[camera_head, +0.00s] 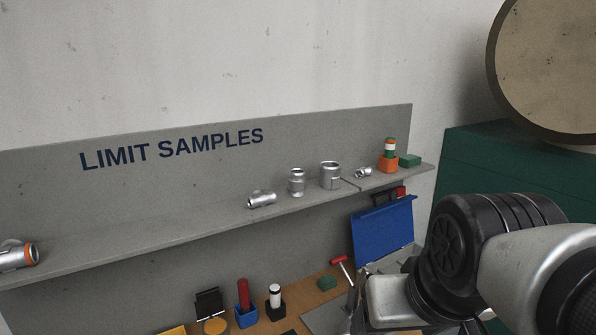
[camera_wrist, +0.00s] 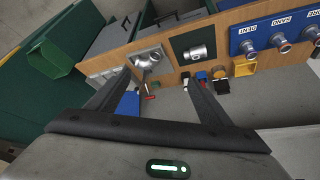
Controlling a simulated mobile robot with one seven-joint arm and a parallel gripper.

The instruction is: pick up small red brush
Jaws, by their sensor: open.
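Two red items could be the small red brush, and I cannot tell for certain which is it. One is a small T-shaped red item (camera_head: 340,260) with a pale stem, lying on the wooden bench near a green block (camera_head: 327,283); it shows as a small red spot in the wrist view (camera_wrist: 151,97). The other is an upright red item (camera_head: 243,293) in a blue holder (camera_head: 246,318), seen small in the wrist view (camera_wrist: 201,75). My gripper (camera_wrist: 158,80) is open and empty above the bench, its fingers wide apart. In the head view my arm hides part of the bench.
A grey shelf (camera_head: 150,238) with several metal castings overhangs the bench back. A blue panel (camera_head: 383,231) stands upright near my arm. A metal casting (camera_wrist: 148,58) lies on the bench.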

